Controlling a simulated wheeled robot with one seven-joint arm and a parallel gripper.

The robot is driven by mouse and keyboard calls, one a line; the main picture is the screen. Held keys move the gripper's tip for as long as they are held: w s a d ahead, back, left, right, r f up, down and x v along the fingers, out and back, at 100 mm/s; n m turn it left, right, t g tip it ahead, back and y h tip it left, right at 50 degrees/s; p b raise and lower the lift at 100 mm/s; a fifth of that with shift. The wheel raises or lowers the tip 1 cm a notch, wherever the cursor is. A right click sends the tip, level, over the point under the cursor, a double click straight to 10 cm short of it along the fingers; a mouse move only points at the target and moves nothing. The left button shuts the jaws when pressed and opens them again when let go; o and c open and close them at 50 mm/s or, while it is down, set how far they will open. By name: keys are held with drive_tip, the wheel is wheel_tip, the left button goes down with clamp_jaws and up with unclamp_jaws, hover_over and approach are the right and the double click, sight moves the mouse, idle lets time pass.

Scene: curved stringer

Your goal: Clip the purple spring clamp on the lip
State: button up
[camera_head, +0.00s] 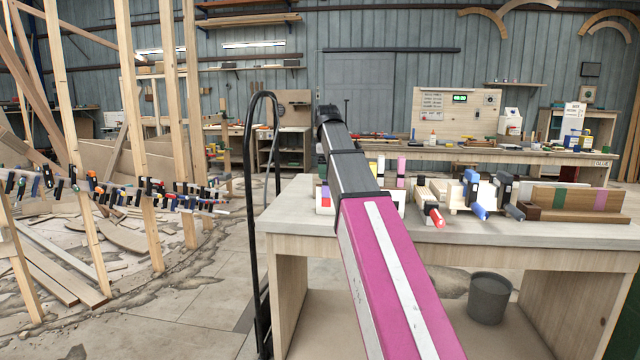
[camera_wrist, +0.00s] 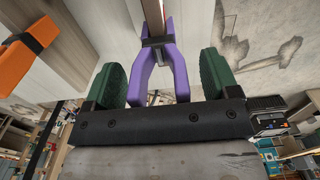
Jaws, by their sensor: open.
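The purple spring clamp (camera_wrist: 158,62) is in the middle of the wrist view. Its two legs spread toward my gripper, and its far end is at a thin brown wooden strip (camera_wrist: 153,12), seen edge-on, which seems to be the lip. A dark band crosses the clamp's middle. My gripper (camera_wrist: 163,78) is open, with one green finger pad on each side of the clamp and visible gaps between pads and clamp. Whether the jaws grip the strip is hard to tell. In the head view my arm hides the gripper, and I cannot pick out this clamp.
An orange clamp (camera_wrist: 24,56) is at the left of the wrist view by a pale wooden piece. In the head view, a workbench (camera_head: 560,234) carries several clamps and blocks. A bucket (camera_head: 489,298) is beneath it. Wooden ribs with many clamps (camera_head: 150,190) stand at left.

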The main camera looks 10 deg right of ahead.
drive_tip(key=c, duration=1.2)
drive_tip(key=shift+o, duration=0.2)
